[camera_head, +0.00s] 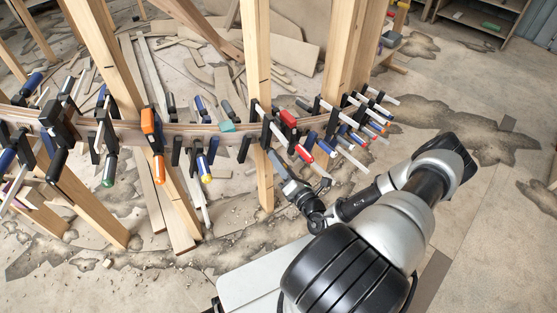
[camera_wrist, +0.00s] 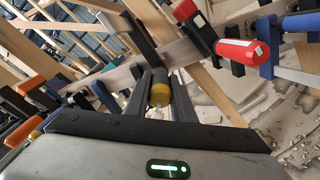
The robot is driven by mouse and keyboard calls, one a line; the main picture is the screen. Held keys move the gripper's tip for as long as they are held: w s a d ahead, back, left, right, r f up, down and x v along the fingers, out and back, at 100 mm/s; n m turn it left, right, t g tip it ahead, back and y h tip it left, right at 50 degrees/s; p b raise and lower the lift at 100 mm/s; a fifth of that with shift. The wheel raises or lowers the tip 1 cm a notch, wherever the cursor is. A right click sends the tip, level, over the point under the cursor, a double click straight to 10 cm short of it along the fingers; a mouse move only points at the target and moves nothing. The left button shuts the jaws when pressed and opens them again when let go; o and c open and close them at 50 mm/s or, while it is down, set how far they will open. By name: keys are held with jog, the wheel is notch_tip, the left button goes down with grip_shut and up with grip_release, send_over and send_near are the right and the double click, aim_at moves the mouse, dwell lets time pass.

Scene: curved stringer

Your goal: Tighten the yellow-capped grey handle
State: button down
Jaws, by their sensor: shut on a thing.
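The yellow-capped grey handle (camera_wrist: 160,93) is in the middle of the wrist view, with its yellow end toward the camera. My gripper (camera_wrist: 160,100) has one finger on each side of it and is shut on it. The handle's far part runs back between the fingers and is mostly hidden. In the head view my gripper (camera_head: 283,172) is at the clamp row, just right of an upright wooden post; the handle cannot be clearly made out there.
Red-handled clamps (camera_wrist: 240,50) and a blue-handled clamp (camera_wrist: 300,22) are close on the right. Wooden posts (camera_head: 259,90) cross the curved stringer (camera_head: 180,130). Open floor (camera_head: 480,220) is at right.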

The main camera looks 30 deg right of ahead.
jog(key=m, duration=0.3)
jog(key=shift+m, duration=0.3)
jog(key=m, duration=0.3)
jog(key=shift+m, duration=0.3)
jog(key=m, duration=0.3)
jog(key=shift+m, duration=0.4)
jog(key=m, duration=0.3)
jog(key=shift+f+m, duration=0.1)
jog(key=shift+m, duration=0.2)
jog(key=m, duration=0.5)
jog(key=shift+b, duration=0.3)
jog(key=m, duration=0.5)
jog(key=shift+m+b, duration=0.4)
jog(key=c, duration=1.5)
grip_release()
